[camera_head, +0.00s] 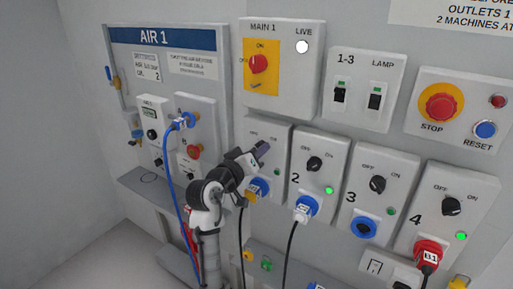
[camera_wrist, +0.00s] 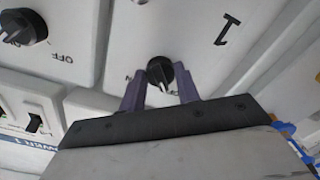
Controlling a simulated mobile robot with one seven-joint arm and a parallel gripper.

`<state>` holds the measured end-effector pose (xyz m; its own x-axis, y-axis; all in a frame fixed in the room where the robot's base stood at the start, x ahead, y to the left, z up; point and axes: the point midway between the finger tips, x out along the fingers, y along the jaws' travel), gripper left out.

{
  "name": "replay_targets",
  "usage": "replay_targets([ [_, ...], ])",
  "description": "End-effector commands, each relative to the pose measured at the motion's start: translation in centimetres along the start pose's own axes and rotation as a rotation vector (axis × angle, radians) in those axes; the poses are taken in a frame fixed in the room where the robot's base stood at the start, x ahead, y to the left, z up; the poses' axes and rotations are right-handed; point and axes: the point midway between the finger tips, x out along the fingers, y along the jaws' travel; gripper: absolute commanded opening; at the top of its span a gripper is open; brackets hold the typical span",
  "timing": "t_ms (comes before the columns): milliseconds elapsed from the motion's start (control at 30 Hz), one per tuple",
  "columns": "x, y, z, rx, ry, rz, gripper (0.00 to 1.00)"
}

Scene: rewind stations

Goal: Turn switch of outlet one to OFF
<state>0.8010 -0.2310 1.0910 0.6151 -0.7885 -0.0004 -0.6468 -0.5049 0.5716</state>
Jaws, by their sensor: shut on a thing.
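Outlet one (camera_head: 278,137) is the pale box below MAIN 1, left of outlet 2. My arm covers most of its front in the head view. Its black round switch knob (camera_wrist: 160,69) shows in the wrist view, near the printed "1". My gripper (camera_wrist: 160,88) has its two purple fingers on either side of this knob, shut on it. In the head view my gripper (camera_head: 261,149) is at the outlet's face, just under its OFF and ON labels. The knob is hidden there, and I cannot tell clearly which way it points.
Outlet 2 (camera_head: 333,150), with a lit green lamp, stands close on the right, then outlets 3 and 4. Its knob (camera_wrist: 22,27) is at the wrist view's upper left. A blue plug (camera_head: 258,188) is below my gripper. A blue hose (camera_head: 166,165) hangs to the left.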

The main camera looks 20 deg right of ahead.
Motion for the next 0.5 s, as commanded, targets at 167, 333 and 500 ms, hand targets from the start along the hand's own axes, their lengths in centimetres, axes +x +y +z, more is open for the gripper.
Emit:
replay_targets([
  [167,-0.01,0.04,-0.04,-0.056,-0.001,0.000,0.09],
  [333,-0.01,-0.01,0.01,-0.079,-0.001,0.000,0.09],
  [500,-0.01,-0.03,0.03,-0.084,-0.001,0.000,0.09],
])
